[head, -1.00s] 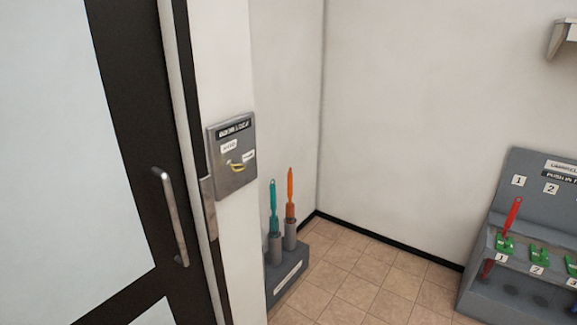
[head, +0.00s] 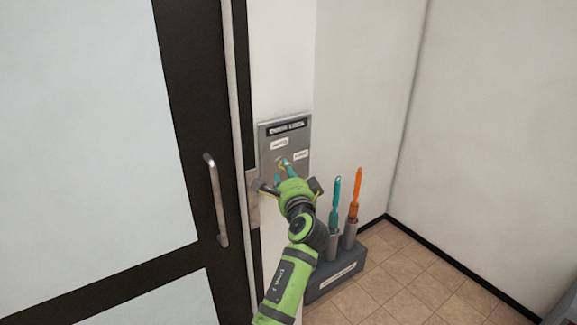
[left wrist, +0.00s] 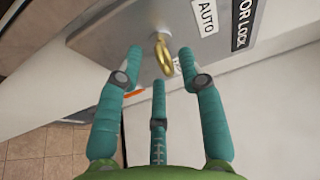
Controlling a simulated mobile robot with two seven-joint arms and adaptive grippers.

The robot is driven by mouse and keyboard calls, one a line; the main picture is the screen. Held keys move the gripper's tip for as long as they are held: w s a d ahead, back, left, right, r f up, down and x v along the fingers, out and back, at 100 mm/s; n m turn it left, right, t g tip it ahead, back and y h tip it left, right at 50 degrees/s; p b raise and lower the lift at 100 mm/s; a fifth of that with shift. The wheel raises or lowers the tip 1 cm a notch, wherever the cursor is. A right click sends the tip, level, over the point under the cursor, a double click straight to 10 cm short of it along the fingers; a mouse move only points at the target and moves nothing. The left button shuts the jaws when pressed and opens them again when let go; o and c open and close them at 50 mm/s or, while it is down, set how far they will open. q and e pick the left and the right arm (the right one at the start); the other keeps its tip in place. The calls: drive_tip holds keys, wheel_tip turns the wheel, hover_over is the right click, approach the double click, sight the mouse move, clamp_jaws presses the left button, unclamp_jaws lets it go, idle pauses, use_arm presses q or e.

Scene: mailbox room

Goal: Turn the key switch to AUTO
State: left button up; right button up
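The grey key switch panel (head: 268,158) is on the narrow white wall beside the door. It has a black title strip and two white labels, too small to read in the head view. In the left wrist view, the AUTO label (left wrist: 205,14) is readable beside the gold key (left wrist: 162,52), which sticks out from the plate. My left gripper (head: 286,166), green with teal fingers, is in front of the panel. In the left wrist view its fingers (left wrist: 160,68) are spread around the key, with visible gaps. The key's slot is unclear. My right gripper is not in view.
A dark-framed glass door with a metal handle (head: 215,200) is left of the panel. A grey holder (head: 335,280) with a teal tool (head: 335,195) and an orange tool (head: 356,190) stands on the tiled floor at right. Tiled floor beyond it is clear.

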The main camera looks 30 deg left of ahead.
use_arm(q)
drive_tip(key=shift+w+a, duration=0.45)
drive_tip(key=shift+w, duration=0.35)
drive_tip(key=shift+w+a, duration=0.1)
drive_tip(key=shift+w, duration=0.05)
drive_tip(key=shift+a, duration=0.1)
clamp_jaws()
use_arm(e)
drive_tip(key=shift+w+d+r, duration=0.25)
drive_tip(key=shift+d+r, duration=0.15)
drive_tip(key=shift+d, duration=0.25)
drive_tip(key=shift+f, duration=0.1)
